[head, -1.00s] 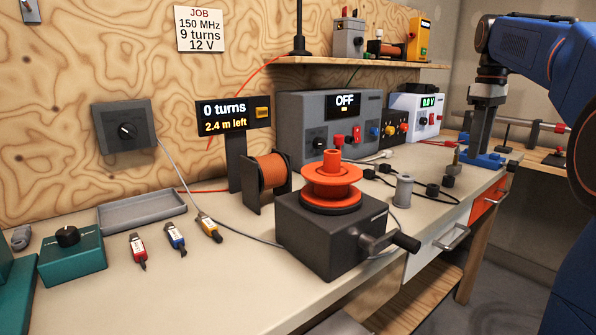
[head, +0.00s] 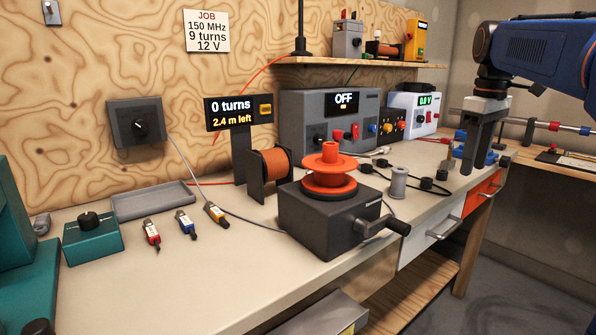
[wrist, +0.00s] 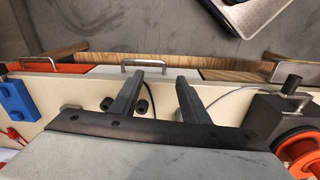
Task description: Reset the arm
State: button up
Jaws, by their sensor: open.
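My blue arm (head: 530,55) reaches in from the right in the head view. My gripper (head: 470,168) hangs with its fingers pointing down, in front of the bench's right end, near the drawers. In the wrist view my gripper (wrist: 158,92) shows two dark fingers standing apart with nothing between them. Bench edge and a drawer handle (wrist: 145,64) show beyond the fingers. The gripper is open and empty.
A dark winder with an orange spool (head: 330,167) and crank stands on the bench, left of my gripper. A small grey spool (head: 399,181) and black knobs lie between. A grey power unit (head: 300,115) stands behind.

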jog(key=s+a+f+m+t, duration=0.1)
jog(key=s+a+f, duration=0.3)
jog(key=s+f, duration=0.4)
jog(key=s+a+f+m+t, duration=0.1)
jog(key=s+a+f+m, duration=0.2)
jog(key=s+f, duration=0.6)
jog(key=s+a+f+m+t, duration=0.2)
jog(key=s+a+f, duration=0.3)
jog(key=s+f, duration=0.4)
jog(key=shift+f, duration=0.6)
jog(key=shift+a, duration=0.1)
jog(key=shift+c, duration=0.4)
